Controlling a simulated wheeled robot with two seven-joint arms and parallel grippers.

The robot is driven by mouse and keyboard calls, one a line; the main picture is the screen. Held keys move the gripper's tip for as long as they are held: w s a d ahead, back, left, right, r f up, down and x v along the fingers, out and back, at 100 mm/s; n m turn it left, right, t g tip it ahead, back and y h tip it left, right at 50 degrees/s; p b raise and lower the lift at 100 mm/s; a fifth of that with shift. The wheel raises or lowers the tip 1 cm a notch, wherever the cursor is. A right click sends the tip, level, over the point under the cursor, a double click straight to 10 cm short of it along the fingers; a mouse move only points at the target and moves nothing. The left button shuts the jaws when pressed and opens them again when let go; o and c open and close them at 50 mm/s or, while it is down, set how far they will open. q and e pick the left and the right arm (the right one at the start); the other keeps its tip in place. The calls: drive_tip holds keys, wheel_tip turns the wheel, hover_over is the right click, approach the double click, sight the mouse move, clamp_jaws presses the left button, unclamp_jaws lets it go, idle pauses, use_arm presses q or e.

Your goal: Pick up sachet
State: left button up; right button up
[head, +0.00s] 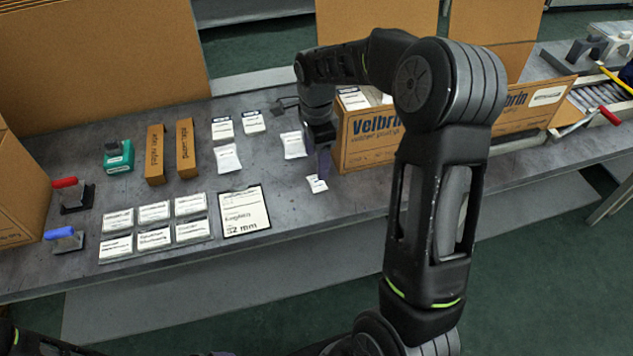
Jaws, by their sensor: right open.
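A white sachet (228,158) lies flat on the grey table. A second white sachet (293,145) lies farther right, just left of my right gripper. A small white printed piece (317,184) lies in front of the gripper; I cannot tell whether it is a sachet or a label. My right gripper (322,163) points down beside the open carton, close over the table. It is open, and its fingers are partly hidden by its own wrist. I see nothing held in it. My left gripper is out of view.
An open Velbrin carton (368,140) stands close right of the gripper. Two brown boxes (186,148), a green device (118,157) and red- and blue-handled stamps (65,240) are at left.

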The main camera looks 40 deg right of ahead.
sight(317, 181)
drive_tip(key=shift+f, duration=0.7)
drive_tip(key=shift+s+a+f+p, duration=0.15)
drive_tip(key=shift+f+p, duration=0.6)
drive_tip(key=shift+f, duration=1.9)
drive_tip(key=c, duration=1.4)
drive_tip(key=shift+r, duration=0.15)
wheel_tip(317, 181, up, 10)
drive_tip(key=shift+f+b, duration=0.1)
drive_tip(key=shift+b, duration=0.65)
